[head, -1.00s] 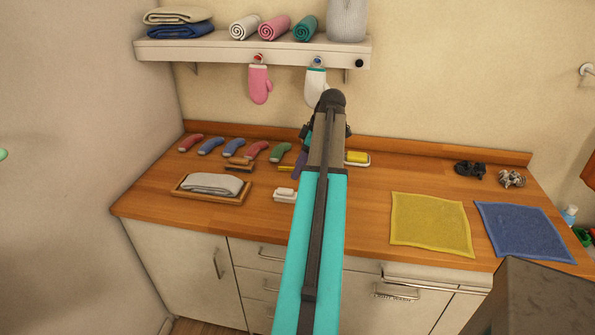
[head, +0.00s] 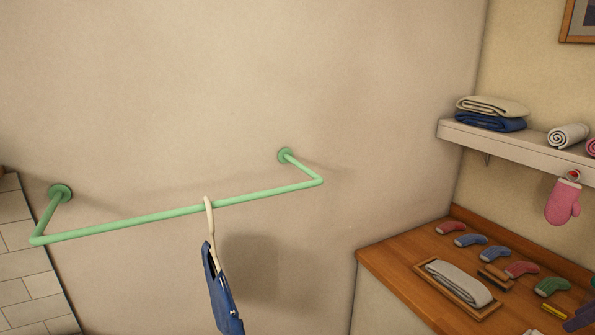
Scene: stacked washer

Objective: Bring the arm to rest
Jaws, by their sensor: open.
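My arm and gripper are not in the head view now, so I cannot see how the arm is posed. The view holds a plain wall with a green rail (head: 130,225) fixed to it. A blue cloth item (head: 222,295) hangs from the rail by a pale hook or hanger (head: 209,215). Its lower end is cut off by the bottom edge of the picture.
A wooden counter (head: 385,268) at the right bears several socks, a brush and a tray (head: 440,283) with a grey folded cloth. Above it is a white shelf (head: 510,145) with folded and rolled towels. A pink mitt (head: 563,203) hangs below the shelf. White tiles (head: 25,260) are at the left.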

